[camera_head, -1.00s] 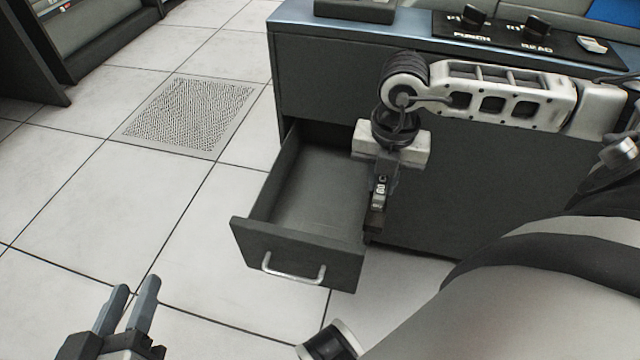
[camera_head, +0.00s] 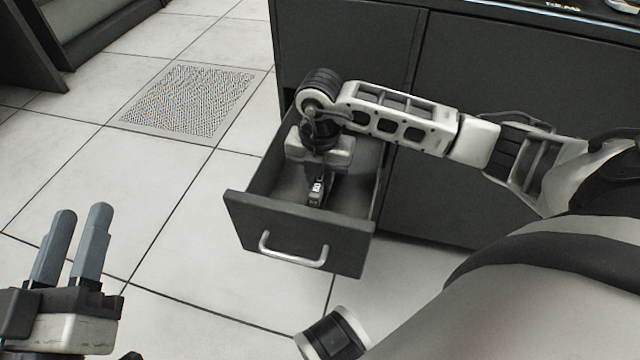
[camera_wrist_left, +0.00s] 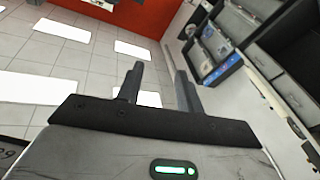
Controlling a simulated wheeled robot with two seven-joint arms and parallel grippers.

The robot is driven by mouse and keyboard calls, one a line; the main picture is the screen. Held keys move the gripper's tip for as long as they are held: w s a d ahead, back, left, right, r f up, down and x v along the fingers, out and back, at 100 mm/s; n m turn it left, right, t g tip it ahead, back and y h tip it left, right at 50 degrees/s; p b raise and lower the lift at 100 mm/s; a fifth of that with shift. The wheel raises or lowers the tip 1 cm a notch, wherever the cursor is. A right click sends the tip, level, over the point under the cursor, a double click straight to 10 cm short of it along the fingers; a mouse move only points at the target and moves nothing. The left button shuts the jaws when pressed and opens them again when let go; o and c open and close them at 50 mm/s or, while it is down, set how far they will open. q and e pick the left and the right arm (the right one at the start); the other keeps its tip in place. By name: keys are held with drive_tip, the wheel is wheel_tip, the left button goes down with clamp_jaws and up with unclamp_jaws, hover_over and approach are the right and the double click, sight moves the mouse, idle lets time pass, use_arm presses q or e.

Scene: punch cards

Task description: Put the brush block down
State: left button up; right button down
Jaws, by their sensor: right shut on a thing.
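My right gripper (camera_head: 316,194) points down into the open drawer (camera_head: 299,226), inside its walls. It is shut on a dark thing, which I take for the brush block; the gripper and the drawer front hide nearly all of it. I cannot tell whether it touches the drawer floor. My left gripper (camera_head: 83,210) is empty and open at the lower left, over the floor and away from the drawer. Its two parted fingers also show in the left wrist view (camera_wrist_left: 158,80).
The drawer's front panel with its metal handle (camera_head: 293,250) stands out from the dark cabinet (camera_head: 345,45). The cabinet wall is close behind my right arm. Left of the drawer lies open tiled floor (camera_head: 165,215) with a perforated tile (camera_head: 190,98).

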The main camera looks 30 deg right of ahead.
use_arm(q)
drive_tip(key=shift+w+r, duration=0.1)
drive_tip(key=shift+r, duration=0.2)
use_arm(e)
drive_tip(key=shift+f, duration=0.15)
drive_tip(key=shift+f, duration=0.15)
drive_tip(key=c, duration=1.3)
unclamp_jaws()
use_arm(q)
drive_tip(key=shift+r+m, duration=0.15)
drive_tip(key=shift+m, duration=0.15)
